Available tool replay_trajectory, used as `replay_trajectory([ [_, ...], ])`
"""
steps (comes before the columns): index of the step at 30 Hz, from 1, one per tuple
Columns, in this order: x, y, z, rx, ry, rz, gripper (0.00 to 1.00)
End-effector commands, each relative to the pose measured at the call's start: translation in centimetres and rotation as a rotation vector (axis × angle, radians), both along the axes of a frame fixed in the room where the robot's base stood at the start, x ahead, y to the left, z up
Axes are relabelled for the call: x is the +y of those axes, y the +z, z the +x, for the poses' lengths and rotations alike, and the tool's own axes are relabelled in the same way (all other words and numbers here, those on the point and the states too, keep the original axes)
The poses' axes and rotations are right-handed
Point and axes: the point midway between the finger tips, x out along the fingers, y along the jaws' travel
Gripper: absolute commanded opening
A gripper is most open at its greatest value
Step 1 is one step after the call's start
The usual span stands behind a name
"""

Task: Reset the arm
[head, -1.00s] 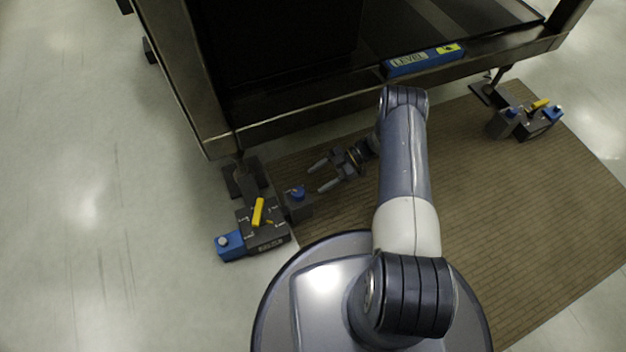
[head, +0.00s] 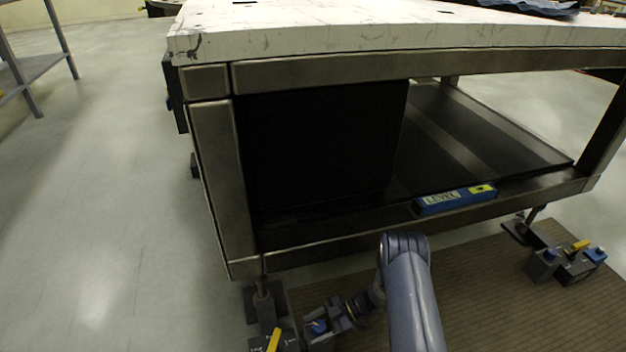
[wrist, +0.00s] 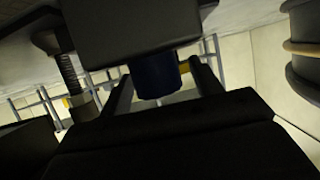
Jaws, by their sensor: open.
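My gripper (head: 322,322) is low in the head view, by the foot of the workbench's near left leg. It is open. In the wrist view its two fingers (wrist: 165,87) stand on either side of a dark blue knob (wrist: 155,80) under a dark block (wrist: 125,25). I cannot tell whether they touch the knob. The blue knob also shows in the head view (head: 318,326), partly covered by the gripper. My arm reaches in from the bottom of the head view.
The steel-framed workbench (head: 420,67) fills the upper head view. A blue level (head: 455,200) lies on its lower rail. A dark box with a yellow lever (head: 273,341) sits at the left foot, a similar unit (head: 575,264) at the right.

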Motion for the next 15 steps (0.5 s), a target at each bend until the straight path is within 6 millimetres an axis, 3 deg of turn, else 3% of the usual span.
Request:
replay_trajectory([
  [2, 0.73, -0.44, -0.25, 0.000, 0.001, 0.000, 0.61],
  [15, 0.67, -0.27, -0.14, 0.000, -0.037, 0.000, 0.61],
])
